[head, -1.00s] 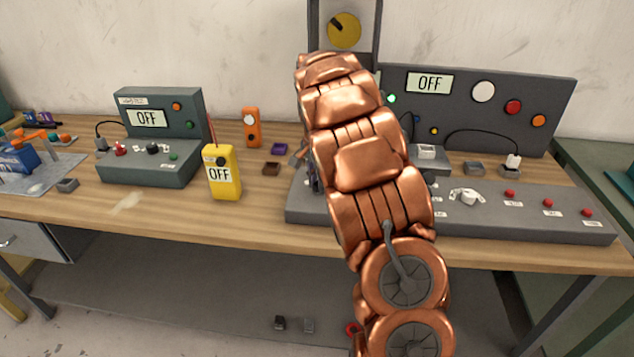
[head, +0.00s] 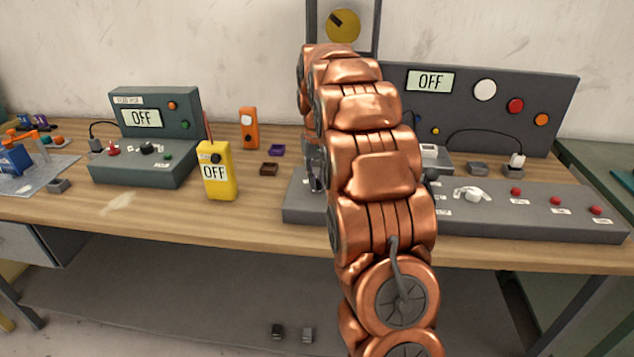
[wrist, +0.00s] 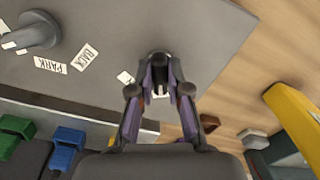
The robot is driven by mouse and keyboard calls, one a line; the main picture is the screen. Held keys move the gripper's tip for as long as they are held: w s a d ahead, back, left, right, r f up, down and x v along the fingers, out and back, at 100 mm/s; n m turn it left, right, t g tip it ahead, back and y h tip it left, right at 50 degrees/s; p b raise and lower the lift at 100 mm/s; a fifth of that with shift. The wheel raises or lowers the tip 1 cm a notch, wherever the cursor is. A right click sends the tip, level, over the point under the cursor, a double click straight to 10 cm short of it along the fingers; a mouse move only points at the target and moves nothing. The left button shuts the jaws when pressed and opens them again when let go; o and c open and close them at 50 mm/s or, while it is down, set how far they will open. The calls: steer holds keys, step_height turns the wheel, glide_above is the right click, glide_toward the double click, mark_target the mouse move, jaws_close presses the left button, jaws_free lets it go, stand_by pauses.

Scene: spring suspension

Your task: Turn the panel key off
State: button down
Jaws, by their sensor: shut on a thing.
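The grey panel (head: 550,210) lies along the front right of the bench, and its surface fills much of the wrist view (wrist: 110,40). My gripper (wrist: 160,82) is at one end of this panel, its fingers closed around a small dark knob-like piece (wrist: 160,60), which I take for the panel key. A white mark shows between the fingers. In the head view my gripper (head: 313,170) is mostly hidden behind my copper arm, and the key cannot be seen. The display (head: 430,82) on the upright board behind reads OFF.
A grey knob (wrist: 36,32) with PARK and BACK labels is on the same panel. A yellow meter (head: 216,172) stands left of the panel, near a brown block (head: 269,169). Green (wrist: 15,132) and blue (wrist: 67,142) pieces are close to my gripper.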

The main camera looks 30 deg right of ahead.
mark_target(318, 180)
steer(key=shift+n, duration=0.6)
steer(key=c, duration=1.1)
jaws_free()
steer(key=shift+r, duration=0.15)
steer(key=shift+r, duration=3.6)
